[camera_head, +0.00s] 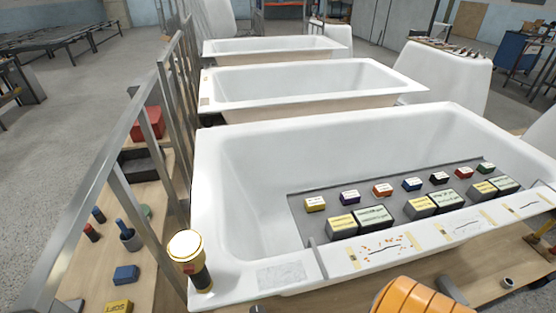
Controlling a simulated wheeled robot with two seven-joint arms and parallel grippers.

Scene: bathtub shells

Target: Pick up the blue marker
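Two small blue upright items are on the wooden shelf at the left, behind the metal rail. One blue piece (122,227) stands in a dark cup. Another blue-topped piece (98,214) stands just left of it, near a red-topped dark piece (91,232). Either could be the blue marker; they are too small to tell. Neither of my grippers is in view, so nothing shows touching these items.
Colored blocks lie on the tub's grey mat. A gold-and-white cylinder (187,262) stands at its front left corner. An orange ribbed shape (412,297) is at bottom right.

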